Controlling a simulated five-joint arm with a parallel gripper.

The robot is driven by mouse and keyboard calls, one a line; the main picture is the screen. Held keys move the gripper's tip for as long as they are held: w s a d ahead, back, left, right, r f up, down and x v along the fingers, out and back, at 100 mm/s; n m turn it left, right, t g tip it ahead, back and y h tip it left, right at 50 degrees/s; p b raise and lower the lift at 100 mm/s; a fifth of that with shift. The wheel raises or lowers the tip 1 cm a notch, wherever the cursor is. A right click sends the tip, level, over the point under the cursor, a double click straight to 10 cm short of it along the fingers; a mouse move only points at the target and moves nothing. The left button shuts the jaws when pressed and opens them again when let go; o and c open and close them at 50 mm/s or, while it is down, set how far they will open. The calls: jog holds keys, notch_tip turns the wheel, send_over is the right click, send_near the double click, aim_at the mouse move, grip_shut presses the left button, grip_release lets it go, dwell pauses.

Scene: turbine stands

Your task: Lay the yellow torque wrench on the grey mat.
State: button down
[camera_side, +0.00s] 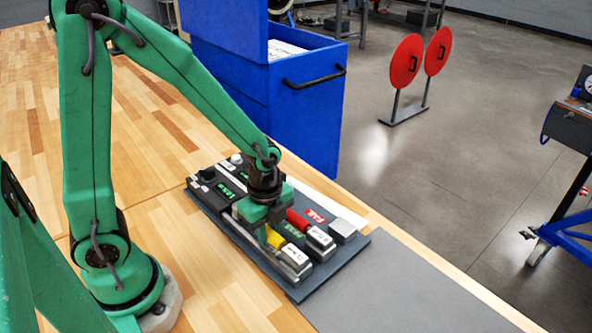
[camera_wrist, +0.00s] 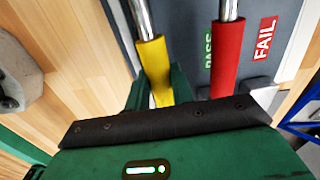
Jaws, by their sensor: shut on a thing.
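The yellow torque wrench (camera_wrist: 152,58) has a yellow grip and a silver shaft. It lies over the dark tool board, and only a little of its yellow grip (camera_side: 274,240) shows in the side view. My gripper (camera_wrist: 160,97) is shut on the yellow grip; its green jaws sit on either side of it. In the side view my gripper (camera_side: 264,236) is low over the board and hides part of the wrench. I cannot tell if the wrench still touches the board. The grey mat (camera_side: 405,285) lies flat and bare at the right of the board.
The dark board (camera_side: 303,294) also holds a red-handled wrench (camera_side: 297,220), close beside the yellow one. Green PASS (camera_side: 290,230) and red FAIL (camera_side: 314,214) labels and several grey blocks are on it. A blue cabinet (camera_side: 290,110) stands beyond the wooden table's far edge.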

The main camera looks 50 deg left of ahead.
aim_at(268, 230)
jog(key=shift+r, duration=0.65)
jog(key=shift+r, duration=0.75)
jog(key=shift+r, duration=0.2)
